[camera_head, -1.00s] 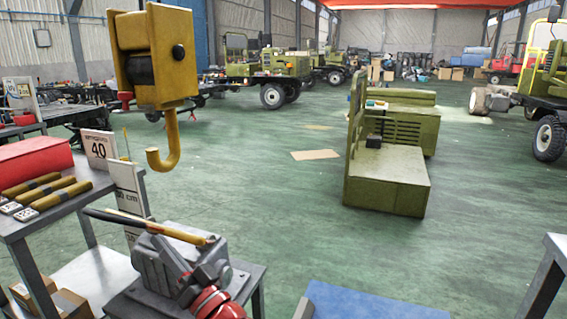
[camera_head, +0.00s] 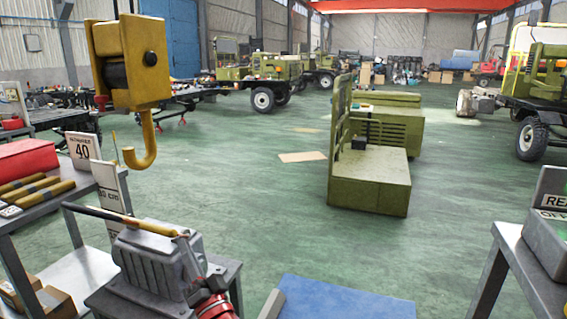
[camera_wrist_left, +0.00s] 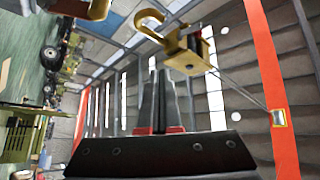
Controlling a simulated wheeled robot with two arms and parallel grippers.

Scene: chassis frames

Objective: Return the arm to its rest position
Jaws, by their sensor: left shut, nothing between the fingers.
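My left gripper (camera_head: 188,258) shows low in the head view, in front of a grey cast housing on a metal cart. The red part of my left arm is just below it at the bottom edge. In the left wrist view its two dark fingers (camera_wrist_left: 158,100) stand close together, shut and empty, pointing toward the roof. My right gripper is not in view.
A yellow crane hook (camera_head: 140,150) hangs at upper left; it also shows in the wrist view (camera_wrist_left: 150,22). The grey housing (camera_head: 145,262) has a dark and yellow rod on top. A shelf cart (camera_head: 75,205) stands left, a control box (camera_head: 545,235) right.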

